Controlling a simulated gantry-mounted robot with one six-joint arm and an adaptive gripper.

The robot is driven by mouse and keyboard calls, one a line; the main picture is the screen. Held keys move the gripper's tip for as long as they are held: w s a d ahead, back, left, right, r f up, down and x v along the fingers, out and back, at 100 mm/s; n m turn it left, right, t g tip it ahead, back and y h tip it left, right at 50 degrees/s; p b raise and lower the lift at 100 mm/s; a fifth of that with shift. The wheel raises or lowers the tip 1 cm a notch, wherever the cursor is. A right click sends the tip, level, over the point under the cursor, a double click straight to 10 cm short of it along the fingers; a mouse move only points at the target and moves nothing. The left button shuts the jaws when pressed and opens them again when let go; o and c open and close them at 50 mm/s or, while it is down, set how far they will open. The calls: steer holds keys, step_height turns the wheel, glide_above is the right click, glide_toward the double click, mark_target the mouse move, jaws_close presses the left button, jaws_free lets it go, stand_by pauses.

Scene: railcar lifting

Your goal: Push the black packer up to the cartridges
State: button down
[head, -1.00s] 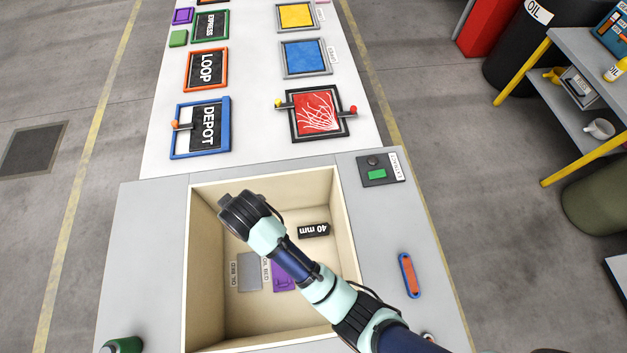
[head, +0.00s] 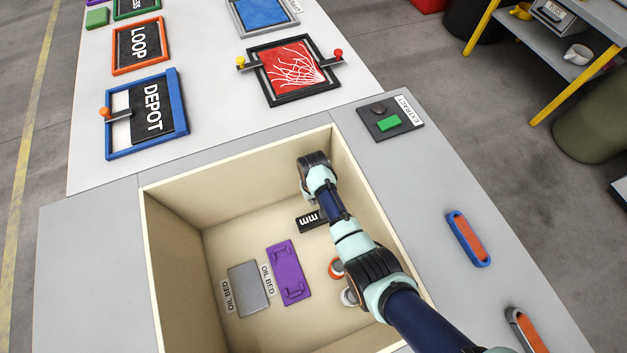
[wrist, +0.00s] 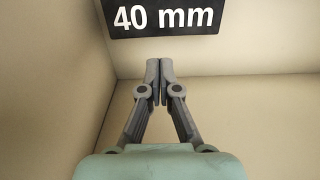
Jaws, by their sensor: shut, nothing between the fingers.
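The black packer (head: 310,220), a block marked "40 mm", lies on the floor of the cream bin, partly covered by my arm in the head view. In the wrist view the packer (wrist: 168,17) is at the top edge, just ahead of my gripper (wrist: 160,66). My fingers are shut and empty, with a gap in the picture between their tips and the packer. In the head view the fingertips are hidden below my wrist, at the bin's far right.
The bin (head: 164,196) has high walls close around my gripper. A purple block (head: 289,272) and a grey pad (head: 249,288) by "OIL BED" labels lie left on its floor. The "EXTRACT" button panel (head: 390,119) is outside, at the back right.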

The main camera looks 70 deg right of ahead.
mark_target(318, 219)
step_height(318, 219, down, 7)
steer(key=b, duration=0.3)
steer(key=shift+r, duration=0.1)
steer(key=shift+a+r, duration=0.15)
steer(key=s+a+p, duration=0.1)
steer(key=p, duration=0.2)
steer(key=s+a+r+p, duration=0.1)
steer(key=s+a+p, duration=0.1)
steer(key=p, duration=0.1)
steer(key=shift+a+r, duration=0.1)
steer(key=shift+a, duration=0.15)
steer(key=s+a+p, duration=0.1)
steer(key=a, duration=0.1)
steer(key=s+a+p, duration=0.2)
steer(key=s+a+f+p, duration=0.1)
steer(key=p, duration=0.1)
steer(key=shift+s+a, duration=0.3)
steer(key=shift+a, duration=0.1)
steer(key=shift+s+a+f, duration=0.2)
steer(key=shift+a, duration=0.05)
